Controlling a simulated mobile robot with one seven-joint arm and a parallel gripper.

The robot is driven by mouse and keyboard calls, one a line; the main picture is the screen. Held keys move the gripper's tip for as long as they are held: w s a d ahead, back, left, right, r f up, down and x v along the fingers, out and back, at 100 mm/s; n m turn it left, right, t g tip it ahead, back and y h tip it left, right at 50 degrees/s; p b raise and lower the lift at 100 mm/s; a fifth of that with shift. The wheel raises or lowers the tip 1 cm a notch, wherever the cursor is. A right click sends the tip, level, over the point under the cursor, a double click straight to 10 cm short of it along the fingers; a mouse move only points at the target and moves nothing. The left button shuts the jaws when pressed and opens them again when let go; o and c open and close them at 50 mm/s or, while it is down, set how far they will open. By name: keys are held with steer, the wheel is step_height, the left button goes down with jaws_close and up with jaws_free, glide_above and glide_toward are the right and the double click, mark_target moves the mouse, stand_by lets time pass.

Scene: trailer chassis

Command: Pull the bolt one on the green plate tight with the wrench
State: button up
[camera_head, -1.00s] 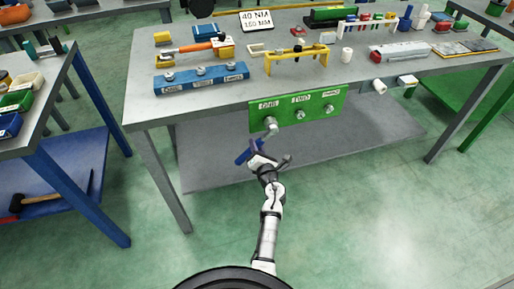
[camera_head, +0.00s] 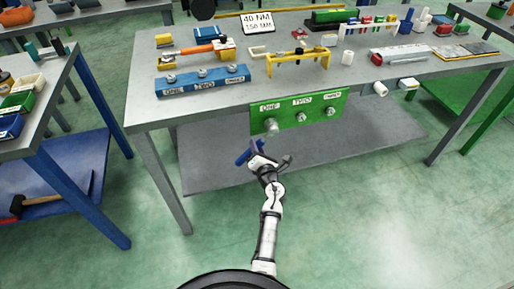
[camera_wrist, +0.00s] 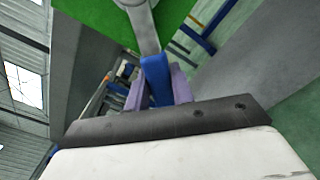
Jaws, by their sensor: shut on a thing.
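The green plate (camera_head: 318,109) hangs on the front of the grey workbench, with labels ONE, TWO and THREE from left to right. Bolt two (camera_head: 301,117) and bolt three (camera_head: 331,111) stick out below their labels. Under label ONE, a grey round end (camera_head: 271,126) covers the place of bolt one, so the bolt itself is hidden. My gripper (camera_head: 257,150) is just below it. In the wrist view, its purple fingers (camera_wrist: 157,92) are shut on the blue handle of a wrench (camera_wrist: 157,72), whose grey shaft reaches up to the green plate. I cannot tell how the head seats.
On the bench are a blue plate (camera_head: 203,84) with three labelled bolts, an orange-handled tool (camera_head: 200,48), a yellow rack (camera_head: 298,55) and a sign (camera_head: 257,22) reading 40 NM. A lower shelf (camera_head: 215,170) lies behind my gripper. The floor in front is clear.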

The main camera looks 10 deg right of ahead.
jaws_close()
steer(key=shift+r, duration=0.2)
steer(key=shift+a+r+m+p, duration=0.2)
steer(key=shift+m+p, duration=0.2)
steer(key=shift+p, duration=0.35)
steer(key=shift+a+r+m+p, duration=0.35)
steer(key=shift+m+p, duration=0.35)
steer(key=shift+p, duration=0.3)
steer(key=shift+a+r+m+p, duration=0.25)
steer(key=shift+r+m+p, duration=0.2)
steer(key=shift+m+p, duration=0.4)
steer(key=shift+r, duration=0.1)
steer(key=shift+a+r+m+p, duration=0.15)
steer(key=shift+r+m+p, duration=0.15)
steer(key=shift+p, duration=0.3)
steer(key=shift+a+r+m, duration=0.15)
steer(key=shift+r+m, duration=0.1)
steer(key=shift+m, duration=0.2)
